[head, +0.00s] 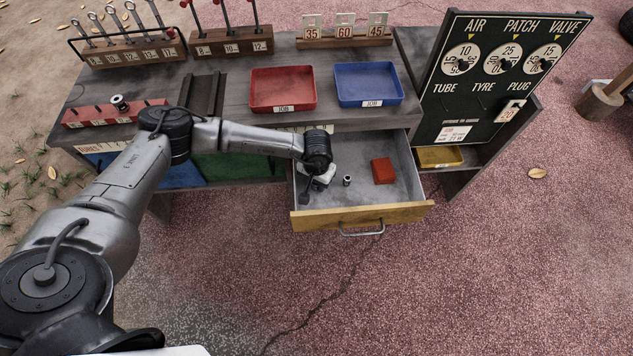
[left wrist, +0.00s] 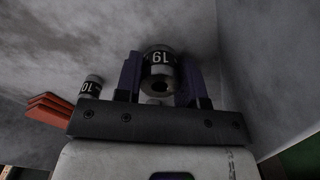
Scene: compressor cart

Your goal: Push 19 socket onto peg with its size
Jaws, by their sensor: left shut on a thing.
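My left gripper (head: 311,190) is down inside the open drawer at its left side. In the left wrist view its fingers (left wrist: 160,82) are shut on a grey metal socket with a dark band marked 19 (left wrist: 159,64). The head view hides this socket behind the gripper. A smaller socket, marked 10 in the left wrist view (left wrist: 91,87), stands in the drawer (head: 347,180), apart from the gripper. The red peg rail (head: 90,118) lies on the bench at the left, with dark pegs and one socket (head: 120,103) on it. My right gripper is not in view.
The open drawer (head: 362,217) also holds a red block (head: 383,170). A red tray (head: 283,88) and a blue tray (head: 368,83) stand on the bench above. Wrench and tool racks (head: 130,50) stand at the back left; a dark dial board (head: 500,80) stands at right.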

